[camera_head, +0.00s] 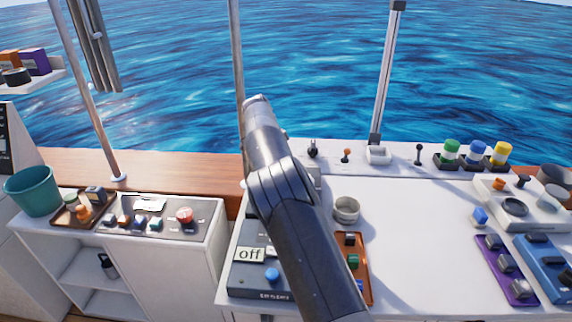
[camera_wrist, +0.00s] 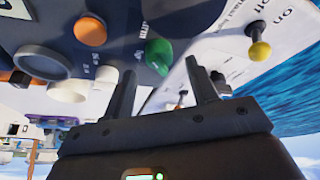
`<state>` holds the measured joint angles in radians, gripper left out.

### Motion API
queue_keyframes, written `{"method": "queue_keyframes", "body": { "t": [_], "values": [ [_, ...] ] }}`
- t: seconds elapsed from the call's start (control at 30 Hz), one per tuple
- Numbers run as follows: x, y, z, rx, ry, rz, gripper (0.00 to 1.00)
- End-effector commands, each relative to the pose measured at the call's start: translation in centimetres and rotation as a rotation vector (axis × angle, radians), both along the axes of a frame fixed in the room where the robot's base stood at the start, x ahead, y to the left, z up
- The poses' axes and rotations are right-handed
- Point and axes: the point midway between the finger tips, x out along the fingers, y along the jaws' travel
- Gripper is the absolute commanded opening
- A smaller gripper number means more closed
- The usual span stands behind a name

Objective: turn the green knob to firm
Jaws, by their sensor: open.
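In the head view my arm covers the gripper and the green knob cannot be made out with certainty.
An orange knob (camera_wrist: 90,30), a wide dark ring (camera_wrist: 42,62) and a yellow-tipped lever (camera_wrist: 259,50) stand near the green knob. In the head view, a panel marked "off" (camera_head: 248,255), a grey cup (camera_head: 346,209) and an orange tray (camera_head: 366,283) flank my arm. The white counter (camera_head: 415,250) has clear room.

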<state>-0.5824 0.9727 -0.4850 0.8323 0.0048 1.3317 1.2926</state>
Motion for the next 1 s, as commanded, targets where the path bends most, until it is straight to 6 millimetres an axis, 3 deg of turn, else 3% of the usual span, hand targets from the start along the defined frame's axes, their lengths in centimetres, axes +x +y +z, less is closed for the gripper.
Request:
{"method": "queue_keyframes", "body": {
  "t": [0.2, 0.4, 0.83, 1.0],
  "values": [
    [-0.7, 1.7, 4.3, 0.002, -0.003, 0.002, 0.53],
    [-1.2, 2.5, 6.6, 0.002, -0.001, 0.001, 0.53],
    [-1.3, 2.6, 7.2, 0.002, 0.000, 0.000, 0.53],
    [-1.7, 0.4, 9.0, 0.027, 0.008, 0.011, 0.53]
  ]
}}
